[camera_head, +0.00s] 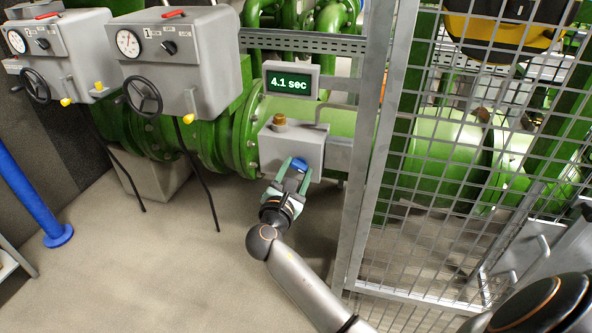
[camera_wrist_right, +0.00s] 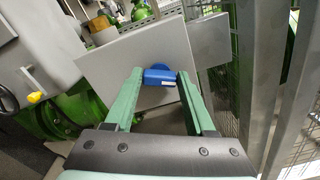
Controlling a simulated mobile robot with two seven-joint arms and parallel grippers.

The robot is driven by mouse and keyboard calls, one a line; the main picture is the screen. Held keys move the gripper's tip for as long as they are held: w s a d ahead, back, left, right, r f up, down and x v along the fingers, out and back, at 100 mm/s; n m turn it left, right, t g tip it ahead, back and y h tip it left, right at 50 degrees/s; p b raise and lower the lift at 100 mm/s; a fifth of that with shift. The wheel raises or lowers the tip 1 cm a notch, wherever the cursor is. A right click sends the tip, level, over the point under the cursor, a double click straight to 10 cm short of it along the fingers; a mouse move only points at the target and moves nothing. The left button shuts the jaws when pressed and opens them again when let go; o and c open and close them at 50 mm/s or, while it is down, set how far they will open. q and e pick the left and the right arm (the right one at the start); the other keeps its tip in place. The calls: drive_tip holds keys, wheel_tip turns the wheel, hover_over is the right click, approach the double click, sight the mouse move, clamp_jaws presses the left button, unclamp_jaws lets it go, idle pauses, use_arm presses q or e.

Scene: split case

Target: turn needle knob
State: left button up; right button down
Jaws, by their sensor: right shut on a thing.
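The blue knob (camera_head: 299,164) sits on the front of a grey box (camera_head: 283,147) fixed to the green pipe. My right gripper (camera_head: 295,168) is at the box front, with its two green fingers on either side of the knob. In the right wrist view the knob (camera_wrist_right: 160,76) shows between the fingertips (camera_wrist_right: 160,80), with a white mark on its face. The gripper is shut on it. A display (camera_head: 291,82) above the box reads "4.1 sec". My left gripper is not in view.
A metal mesh fence (camera_head: 440,150) with a grey post stands close to the right of my right arm. Two grey gauge boxes with black handwheels (camera_head: 143,96) stand to the left. A blue post (camera_head: 30,195) is at the far left. The floor left of my arm is clear.

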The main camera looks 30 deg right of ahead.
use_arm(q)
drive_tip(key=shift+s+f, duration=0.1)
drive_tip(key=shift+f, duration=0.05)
use_arm(e)
drive_tip(key=shift+m, duration=0.6)
drive_tip(key=shift+c, duration=1.2)
unclamp_jaws()
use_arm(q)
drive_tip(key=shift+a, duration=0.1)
use_arm(e)
drive_tip(key=shift+s, duration=0.1)
